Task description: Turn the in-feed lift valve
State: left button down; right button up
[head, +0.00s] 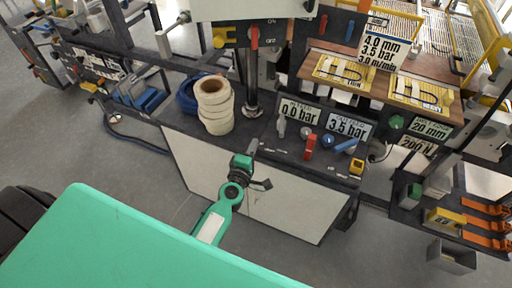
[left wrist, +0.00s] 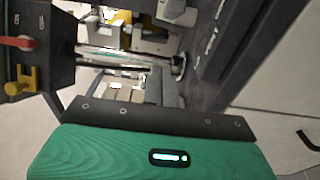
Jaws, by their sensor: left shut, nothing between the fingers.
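The control panel carries several valve-like handles under two displays; no label legibly names the in-feed lift valve. A grey upright lever (head: 281,127) stands below the 0.0 bar display (head: 299,112). A red lever (head: 310,147) and a blue lever (head: 346,146) are further right, under the 3.5 bar display (head: 349,125). My left gripper (head: 253,146) is shut and empty, in front of the panel's left end, left of the grey lever and apart from it. In the left wrist view its dark fingers (left wrist: 161,86) are together. My right gripper is not in view.
Cream tape rolls (head: 214,105) stand left of the gripper, near a vertical post (head: 251,85). An overhead box has a red handle (head: 254,37) and a yellow handle (head: 220,37). A yellow block (head: 357,166) sits at the panel's right edge. Open floor lies front left.

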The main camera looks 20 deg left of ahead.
aim_at(282, 126)
pick_arm(q)
jog(key=w, duration=0.7)
jog(key=shift+w+a, duration=0.1)
jog(key=shift+w, duration=0.15)
jog(key=d, duration=0.2)
jog(key=shift+w+d, duration=0.25)
jog(key=shift+d, duration=0.45)
jog(key=shift+w+d+p, duration=0.1)
jog(key=shift+d+p, duration=0.15)
jog(key=shift+p, duration=0.05)
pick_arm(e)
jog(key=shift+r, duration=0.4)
pick_arm(q)
jog(key=shift+d, duration=1.1)
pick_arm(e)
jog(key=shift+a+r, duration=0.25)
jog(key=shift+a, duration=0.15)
pick_arm(q)
jog(key=shift+a, duration=0.1)
